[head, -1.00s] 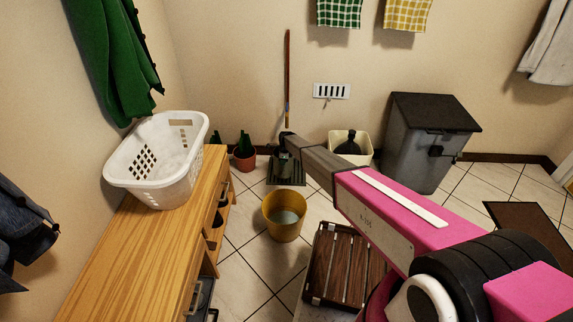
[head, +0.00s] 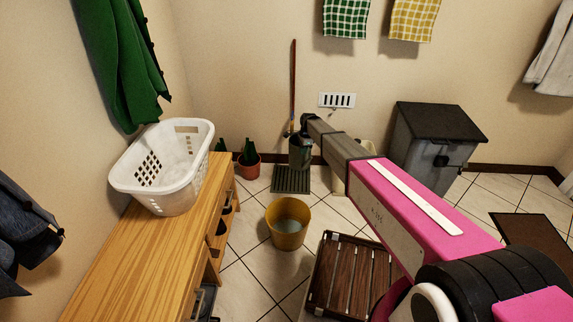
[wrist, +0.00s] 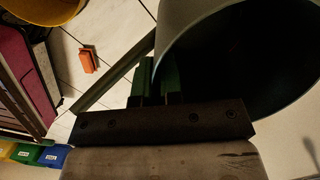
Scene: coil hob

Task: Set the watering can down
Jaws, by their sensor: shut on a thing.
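The watering can (head: 300,155) is a dark grey-green vessel at the end of my arm in the head view. It appears upright, in front of the back wall and above the far end of a dark ribbed mat (head: 290,181). It also fills the upper right of the wrist view as a large round grey body (wrist: 240,45). My gripper (wrist: 160,78) is shut on the can at its near side. In the head view the gripper (head: 304,124) is small and dark, so its fingers are hard to make out.
A yellow bucket (head: 288,228) stands on the tiles in front of the mat. A potted cactus (head: 249,162) and a wooden bench with a white basket (head: 165,170) are left. A slatted wooden crate (head: 345,278) and a grey bin (head: 432,150) are right. A broom handle (head: 293,85) leans behind.

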